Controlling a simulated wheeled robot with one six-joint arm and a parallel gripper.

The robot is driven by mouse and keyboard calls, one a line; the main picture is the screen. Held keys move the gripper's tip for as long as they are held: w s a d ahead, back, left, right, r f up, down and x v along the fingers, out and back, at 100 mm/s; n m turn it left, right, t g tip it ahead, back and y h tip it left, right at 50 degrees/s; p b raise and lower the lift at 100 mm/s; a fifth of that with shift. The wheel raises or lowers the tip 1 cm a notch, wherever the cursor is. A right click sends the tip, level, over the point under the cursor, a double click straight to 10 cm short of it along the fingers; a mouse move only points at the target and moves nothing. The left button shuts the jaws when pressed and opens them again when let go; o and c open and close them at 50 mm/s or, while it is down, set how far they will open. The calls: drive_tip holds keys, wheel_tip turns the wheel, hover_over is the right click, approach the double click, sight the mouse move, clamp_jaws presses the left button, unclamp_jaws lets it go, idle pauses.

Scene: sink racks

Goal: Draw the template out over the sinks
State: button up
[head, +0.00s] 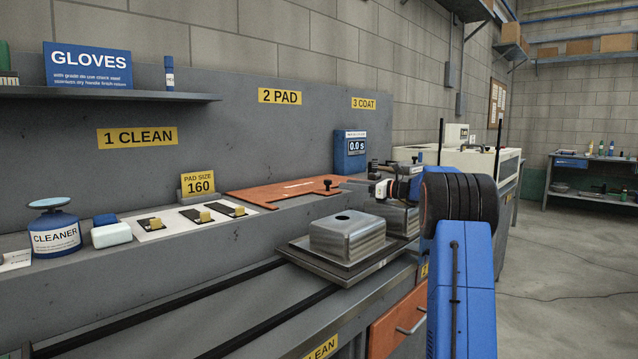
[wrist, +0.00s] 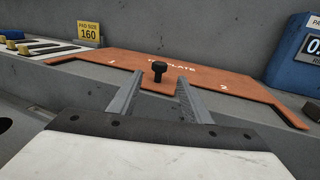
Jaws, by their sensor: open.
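The template (head: 283,192) is a flat orange-brown board lying on the raised ledge at the back of the bench. It shows in the wrist view (wrist: 215,82), lettered "TEMPLATE" with marks 1 and 2. A black knob (wrist: 159,68) stands near its front edge; it shows in the head view too (head: 327,184). My gripper (wrist: 158,83) is open, its two grey fingers pointing at the knob, which appears between and just beyond the tips. Contact is not visible. One steel sink (head: 347,236) lies upside down on a tray; a second (head: 394,216) is partly hidden behind my arm.
A blue display box (head: 350,152) reading 0.0 s stands behind the template. A "PAD SIZE 160" sign (head: 197,186), a white board with pads (head: 195,220) and a cleaner pot (head: 55,230) are to the left. Dark rails (head: 205,312) run along the bench.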

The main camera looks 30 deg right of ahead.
sight(319, 190)
drive_tip(key=x, duration=1.4)
drive_tip(key=shift+c, duration=0.2)
drive_tip(key=shift+s, duration=0.1)
clamp_jaws()
drive_tip(key=s+d, duration=0.3)
drive_tip(key=s, duration=0.6)
drive_tip(key=s+d, duration=0.4)
drive_tip(key=s, duration=0.6)
drive_tip(key=shift+s, duration=0.25)
drive_tip(key=shift+d+f, duration=0.1)
drive_tip(key=shift+o, duration=0.2)
unclamp_jaws()
drive_tip(key=shift+s, duration=0.15)
drive_tip(key=shift+d, duration=0.1)
